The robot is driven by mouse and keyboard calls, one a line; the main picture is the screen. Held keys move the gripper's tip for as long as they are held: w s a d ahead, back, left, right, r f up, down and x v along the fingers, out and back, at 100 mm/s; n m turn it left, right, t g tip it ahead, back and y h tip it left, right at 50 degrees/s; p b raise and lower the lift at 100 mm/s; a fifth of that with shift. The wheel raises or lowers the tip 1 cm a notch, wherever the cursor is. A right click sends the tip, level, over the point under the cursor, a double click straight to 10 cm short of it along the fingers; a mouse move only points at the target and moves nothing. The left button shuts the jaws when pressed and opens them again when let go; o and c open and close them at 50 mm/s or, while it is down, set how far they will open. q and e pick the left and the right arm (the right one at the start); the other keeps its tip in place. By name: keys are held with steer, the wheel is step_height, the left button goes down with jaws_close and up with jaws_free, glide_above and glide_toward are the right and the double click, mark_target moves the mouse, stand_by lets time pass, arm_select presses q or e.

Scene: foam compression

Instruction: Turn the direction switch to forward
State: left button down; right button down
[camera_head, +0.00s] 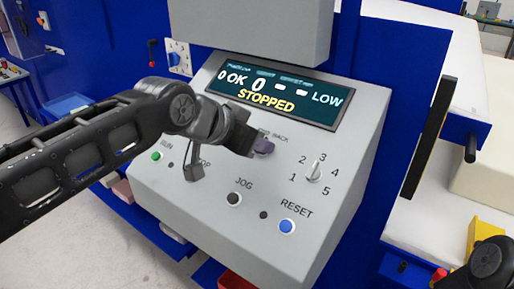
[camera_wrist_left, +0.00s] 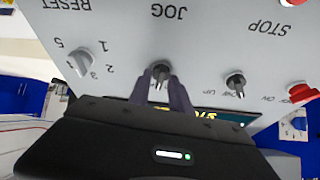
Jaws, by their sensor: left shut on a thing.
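The direction switch (camera_wrist_left: 160,73) is a small dark knob on the sloped grey control panel, seen upside down in the left wrist view. My left gripper (camera_wrist_left: 164,88) is shut on it, with one dark finger on each side. In the head view my left gripper (camera_head: 264,147) reaches in from the left over the panel and hides the switch. Only the end of its label, reading BACK, shows above the fingers. Which way the switch points is hard to tell. The panel display (camera_head: 275,93) reads STOPPED and LOW.
The panel carries a green RUN button (camera_head: 156,156), a black JOG button (camera_head: 234,199), a blue RESET button (camera_head: 287,226) and a numbered dial (camera_head: 314,173). Another dark knob (camera_wrist_left: 235,83) sits beside the switch in the wrist view. My arm covers the panel's left part.

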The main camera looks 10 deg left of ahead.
arm_select(q)
steer(key=n+y+b, duration=0.1)
steer(key=n, duration=0.2)
steer(key=n+y+b, duration=0.1)
steer(key=n+b, duration=0.1)
steer(key=n, duration=0.1)
steer(key=shift+d+f+t, duration=0.1)
steer(key=shift+f+t, duration=0.05)
steer(key=shift+t, duration=0.25)
steer(key=shift+n+y+b, duration=0.5)
steer(key=shift+n+y, duration=0.3)
steer(key=shift+n, duration=1.4)
steer(key=c, duration=1.5)
jaws_free()
steer(key=shift+r, duration=0.2)
steer(key=shift+d+v, duration=0.1)
steer(key=shift+v, duration=1.85)
steer(key=shift+d+v, duration=0.15)
steer(key=shift+v, duration=1.75)
steer(key=shift+a+r, duration=0.1)
steer(key=shift+a, duration=0.1)
